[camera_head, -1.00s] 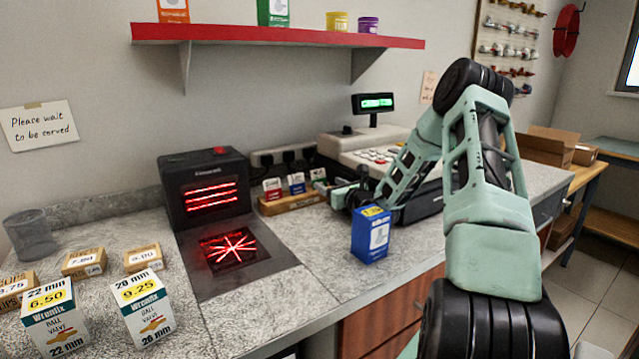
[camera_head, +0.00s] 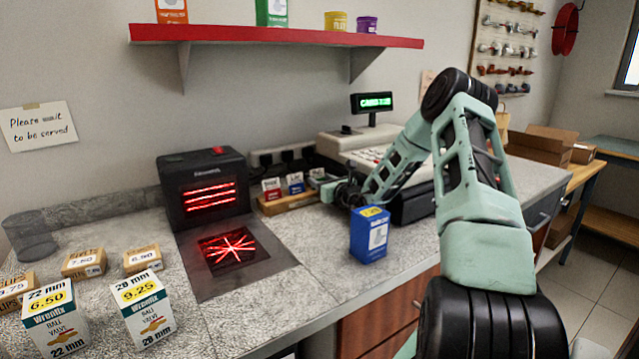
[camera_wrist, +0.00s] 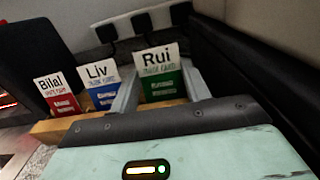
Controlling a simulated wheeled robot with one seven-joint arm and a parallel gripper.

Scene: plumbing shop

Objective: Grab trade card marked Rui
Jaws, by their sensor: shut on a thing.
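The trade card marked Rui (camera_wrist: 160,75) is green and white and stands upright at the right end of a wooden card holder (camera_wrist: 52,131). My gripper (camera_wrist: 159,88) has one finger at each side of this card and is shut on it.
A black scanner box (camera_head: 203,187) with red lights stands left of the holder. The cash register (camera_head: 345,147) is close on the right. A blue box (camera_head: 369,240) stands in front on the counter. A socket strip is on the wall behind.

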